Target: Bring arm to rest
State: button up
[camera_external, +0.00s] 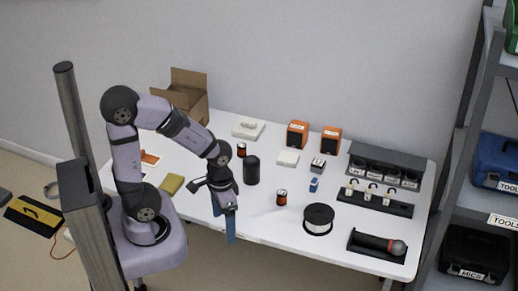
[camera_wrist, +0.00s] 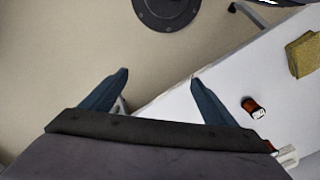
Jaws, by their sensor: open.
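My gripper (camera_external: 224,222) is at the front edge of the white table (camera_external: 262,222), pointing down, with its blue fingers apart and nothing between them. In the wrist view the two fingers of my gripper (camera_wrist: 160,88) stand wide apart over the table's edge and the floor. My arm is bent, reaching up from its base at the table's left and down to the front edge.
A black cylinder (camera_external: 252,170) stands just behind my gripper. A small red-and-black can (camera_external: 281,198) and a wire spool (camera_external: 318,218) are to its right. A microphone (camera_external: 380,244) lies in a tray at the front right. A yellow-brown block (camera_external: 171,184) lies left.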

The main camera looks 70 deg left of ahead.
notch_tip(320, 180, up, 7)
jog(key=p, duration=0.5)
